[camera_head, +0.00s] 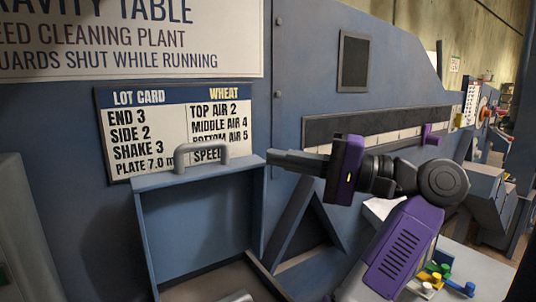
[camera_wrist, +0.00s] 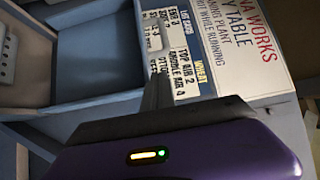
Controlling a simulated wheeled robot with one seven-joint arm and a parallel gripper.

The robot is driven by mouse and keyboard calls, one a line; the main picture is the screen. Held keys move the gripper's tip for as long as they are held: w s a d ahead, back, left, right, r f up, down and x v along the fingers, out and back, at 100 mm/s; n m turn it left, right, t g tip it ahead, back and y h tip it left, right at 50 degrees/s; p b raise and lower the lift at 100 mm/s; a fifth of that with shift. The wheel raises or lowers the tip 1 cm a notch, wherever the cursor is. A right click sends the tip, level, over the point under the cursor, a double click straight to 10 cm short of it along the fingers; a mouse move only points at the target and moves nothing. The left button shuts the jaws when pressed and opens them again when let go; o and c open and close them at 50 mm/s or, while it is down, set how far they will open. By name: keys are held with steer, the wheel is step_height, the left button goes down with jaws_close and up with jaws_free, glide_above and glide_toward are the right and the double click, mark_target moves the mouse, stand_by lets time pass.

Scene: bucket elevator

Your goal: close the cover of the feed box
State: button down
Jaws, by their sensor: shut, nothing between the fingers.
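The feed box cover (camera_head: 198,220) stands raised, nearly upright, with its framed, hollow blue-grey side facing me. A grey bar handle (camera_head: 203,158) sits on its top edge. In the wrist view the cover (camera_wrist: 95,50) fills the upper left, turned sideways, with its handle (camera_wrist: 154,35) near the sign. The feed box (camera_head: 262,278) is open below the cover and only partly in view at the bottom. My gripper (camera_head: 271,157) is shut and empty, its fingers pointing left by the cover's upper right corner. The fingers (camera_wrist: 157,92) look close to that corner; I cannot tell if they touch it.
A blue machine panel (camera_head: 290,90) rises behind the cover, bearing a lot card (camera_head: 130,130) and a large white sign (camera_head: 130,40). A slanted blue brace (camera_head: 288,222) stands right of the box. A grey housing (camera_head: 28,235) is at the far left.

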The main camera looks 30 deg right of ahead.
mark_target(238, 161)
steer(key=p+x, duration=0.2)
steer(key=x, duration=0.6)
steer(key=shift+w+a, duration=0.15)
steer(key=shift+w, duration=0.05)
steer(key=shift+f, duration=0.1)
